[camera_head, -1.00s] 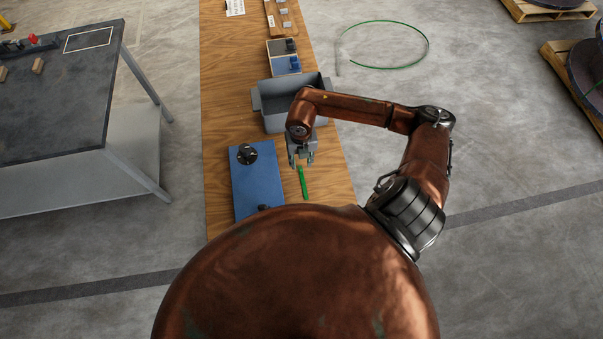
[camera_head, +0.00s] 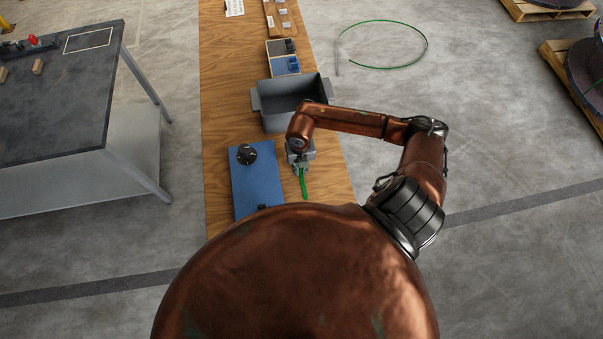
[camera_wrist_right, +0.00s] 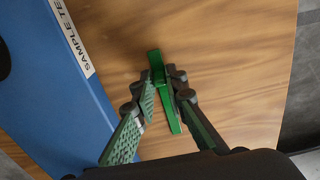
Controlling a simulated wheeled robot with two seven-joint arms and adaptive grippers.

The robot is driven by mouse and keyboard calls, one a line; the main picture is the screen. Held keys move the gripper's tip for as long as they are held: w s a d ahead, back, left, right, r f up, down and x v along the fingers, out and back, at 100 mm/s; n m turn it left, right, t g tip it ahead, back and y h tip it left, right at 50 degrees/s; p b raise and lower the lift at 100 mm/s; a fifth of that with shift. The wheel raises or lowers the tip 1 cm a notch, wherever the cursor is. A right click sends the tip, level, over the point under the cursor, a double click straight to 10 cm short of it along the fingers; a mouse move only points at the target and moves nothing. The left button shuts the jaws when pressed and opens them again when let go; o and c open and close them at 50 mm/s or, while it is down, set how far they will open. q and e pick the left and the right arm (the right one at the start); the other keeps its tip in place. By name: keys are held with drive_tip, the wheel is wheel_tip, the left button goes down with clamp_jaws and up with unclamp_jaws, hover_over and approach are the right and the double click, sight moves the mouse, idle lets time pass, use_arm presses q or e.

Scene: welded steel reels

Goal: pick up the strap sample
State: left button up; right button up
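The strap sample is a thin green strip (camera_head: 303,186) lying lengthwise on the wooden bench, right of a blue board. In the right wrist view the strap sample (camera_wrist_right: 156,64) runs between the fingers of my right gripper (camera_wrist_right: 161,82), which have come together on its two sides. In the head view my right gripper (camera_head: 300,165) is low over the strap's far end and hides that end. I cannot tell whether the strap is off the bench. My left gripper is not in view.
The blue board (camera_head: 256,185), with a black knob, lies close to the left of my right gripper; its label shows in the wrist view. A grey bin (camera_head: 272,123) stands just beyond. The bench's right edge is near.

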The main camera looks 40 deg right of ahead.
drive_tip(key=shift+c, duration=1.1)
drive_tip(key=shift+r, duration=0.1)
